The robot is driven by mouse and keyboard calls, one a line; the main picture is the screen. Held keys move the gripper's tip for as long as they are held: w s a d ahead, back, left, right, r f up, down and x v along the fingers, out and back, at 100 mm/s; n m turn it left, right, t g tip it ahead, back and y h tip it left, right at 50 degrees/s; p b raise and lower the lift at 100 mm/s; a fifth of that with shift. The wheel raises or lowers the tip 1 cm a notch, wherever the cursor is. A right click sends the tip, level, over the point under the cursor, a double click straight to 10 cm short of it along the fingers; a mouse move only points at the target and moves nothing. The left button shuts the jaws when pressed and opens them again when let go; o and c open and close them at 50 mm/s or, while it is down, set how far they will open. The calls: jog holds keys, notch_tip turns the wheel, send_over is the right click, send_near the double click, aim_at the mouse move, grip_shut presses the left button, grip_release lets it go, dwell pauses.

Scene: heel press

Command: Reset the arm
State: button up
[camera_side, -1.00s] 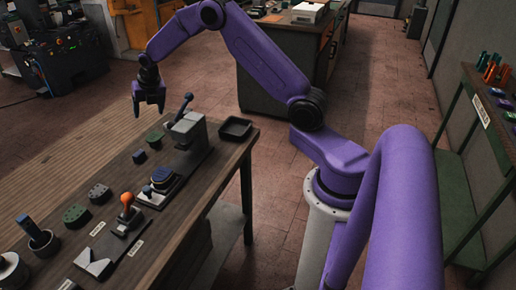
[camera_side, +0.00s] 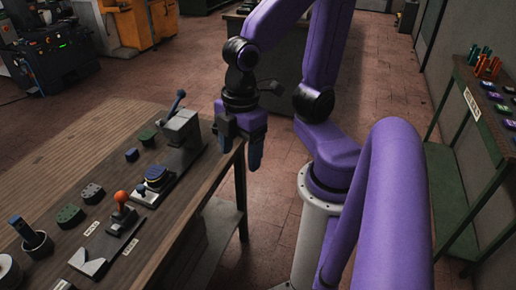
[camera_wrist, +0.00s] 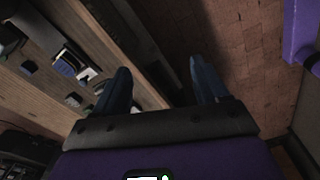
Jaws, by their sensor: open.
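My gripper (camera_side: 241,150) is open and empty in the side view. It points down at the right edge of the workbench (camera_side: 196,200), near its far right corner. In the wrist view my gripper's two dark blue fingers (camera_wrist: 160,85) are spread apart with nothing between them. The grey press (camera_side: 180,135) with its raised dark lever stands on the bench to the left of my gripper, apart from it. A dark blue part (camera_side: 154,178) sits on the press's base plate.
An orange-knobbed lever fixture (camera_side: 121,205), green blocks (camera_side: 69,215) and a cup with a blue handle (camera_side: 34,238) stand along the bench. A green shelf (camera_side: 465,130) with small parts is at the right.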

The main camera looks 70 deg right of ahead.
jog(key=s, duration=0.1)
jog(key=s+d, duration=0.1)
jog(key=s+m, duration=0.1)
jog(key=shift+s+d+f, duration=0.15)
jog(key=shift+d+f, duration=0.1)
jog(key=shift+d, duration=0.15)
